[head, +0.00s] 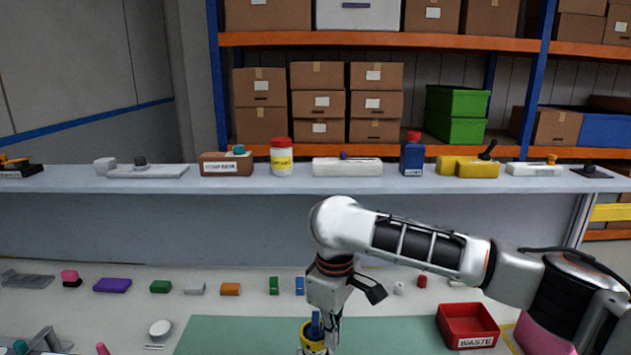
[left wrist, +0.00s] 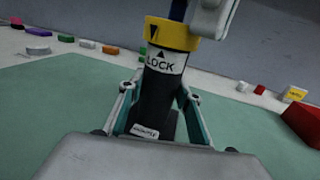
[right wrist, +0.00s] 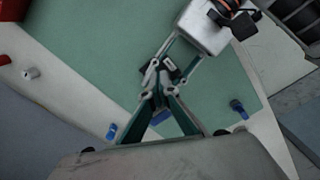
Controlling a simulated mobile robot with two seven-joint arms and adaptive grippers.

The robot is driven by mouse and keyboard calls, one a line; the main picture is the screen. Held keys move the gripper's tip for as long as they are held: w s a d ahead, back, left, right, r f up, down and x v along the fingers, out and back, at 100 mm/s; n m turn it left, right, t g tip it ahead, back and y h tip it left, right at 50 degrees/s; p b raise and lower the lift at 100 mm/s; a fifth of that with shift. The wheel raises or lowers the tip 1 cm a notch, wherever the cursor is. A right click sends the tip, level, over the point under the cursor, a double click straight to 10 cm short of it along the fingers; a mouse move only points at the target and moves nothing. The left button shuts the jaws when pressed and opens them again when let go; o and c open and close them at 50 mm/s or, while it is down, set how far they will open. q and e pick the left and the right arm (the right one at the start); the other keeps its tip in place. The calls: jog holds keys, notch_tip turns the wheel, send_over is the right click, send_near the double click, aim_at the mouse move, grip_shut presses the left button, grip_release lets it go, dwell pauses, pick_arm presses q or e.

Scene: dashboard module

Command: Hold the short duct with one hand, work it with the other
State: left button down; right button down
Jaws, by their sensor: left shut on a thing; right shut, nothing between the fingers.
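The short duct (left wrist: 160,95) is a dark upright tube with a small white label and a white "LOCK" band with arrow marks. A yellow ring (left wrist: 172,34) sits around its top; it also shows at the bottom of the head view (head: 313,334). A blue part (head: 315,322) stands up from the ring. My left gripper (left wrist: 158,100) is shut on the duct, one finger on each side. My right gripper (right wrist: 158,85) is shut and empty, pointing down close beside the ring. I cannot tell whether it touches the ring. The duct's lower end is hidden in the head view.
A green mat (head: 230,335) covers the bench front. A red waste bin (head: 467,325) stands to the right. Several small coloured parts line the mat's back, including a purple block (head: 112,285). A raised shelf (head: 290,180) behind carries jars and boxes.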

pick_arm(q)
jog(key=shift+s+d, duration=0.1)
jog(key=shift+d, duration=0.05)
pick_arm(e)
jog(key=shift+w+d+r, duration=0.1)
jog(key=shift+w+d, duration=0.15)
jog(key=shift+w, duration=0.55)
dwell(0.5)
jog(key=shift+d, duration=0.1)
pick_arm(q)
jog(key=shift+a, duration=0.2)
pick_arm(e)
jog(key=r, duration=0.6)
jog(key=shift+s+d, duration=0.2)
jog(key=shift+d, duration=0.1)
notch_tip(320, 180, down, 6)
jog(key=shift+s+a, duration=0.45)
dwell(0.6)
